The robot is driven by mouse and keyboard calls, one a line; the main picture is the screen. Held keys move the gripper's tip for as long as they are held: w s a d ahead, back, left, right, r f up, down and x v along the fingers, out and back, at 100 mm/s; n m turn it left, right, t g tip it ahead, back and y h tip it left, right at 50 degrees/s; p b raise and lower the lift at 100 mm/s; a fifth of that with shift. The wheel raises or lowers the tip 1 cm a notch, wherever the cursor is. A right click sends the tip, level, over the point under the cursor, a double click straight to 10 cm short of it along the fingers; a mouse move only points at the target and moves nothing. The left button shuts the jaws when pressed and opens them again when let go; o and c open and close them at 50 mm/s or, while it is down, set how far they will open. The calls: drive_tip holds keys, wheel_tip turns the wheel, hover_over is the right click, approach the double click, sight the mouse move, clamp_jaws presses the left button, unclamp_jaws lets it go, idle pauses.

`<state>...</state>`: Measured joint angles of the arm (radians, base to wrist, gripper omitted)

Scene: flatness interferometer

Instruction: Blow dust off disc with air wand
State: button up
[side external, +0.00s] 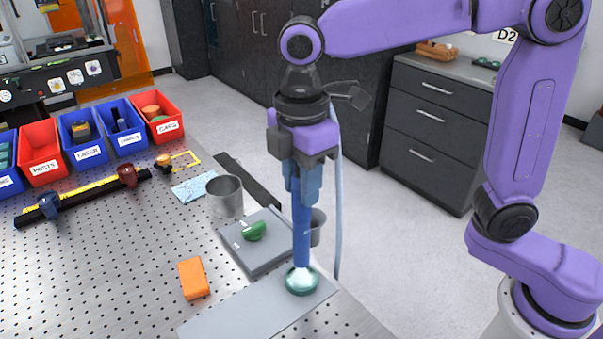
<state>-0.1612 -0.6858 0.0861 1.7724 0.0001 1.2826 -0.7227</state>
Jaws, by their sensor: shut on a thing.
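My gripper (303,190) points straight down and is shut on the blue air wand (302,225). The wand is upright, and a pale hose (337,210) hangs beside it on the right. A shiny teal disc (302,281) lies on the grey plate (240,312) at the front edge of the table. The wand's lower end is right at the disc in this view. I cannot tell whether it touches the disc or stays just above it. Any dust on the disc is too small to make out.
A green piece (254,231) rests on a grey block (275,255). A metal cup (225,196), another cup (318,228) behind the wand and an orange box (194,278) stand close by. Red and blue bins (85,150) line the back. The perforated table (110,270) is clear at front left.

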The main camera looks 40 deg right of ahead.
drive_tip(key=shift+w+d, duration=0.6)
idle(0.5)
drive_tip(key=shift+a, duration=1.2)
idle(0.5)
drive_tip(key=shift+s, duration=1.2)
idle(0.5)
drive_tip(key=shift+d, duration=1.2)
idle(0.5)
drive_tip(key=shift+w+a, duration=0.6)
idle(1.2)
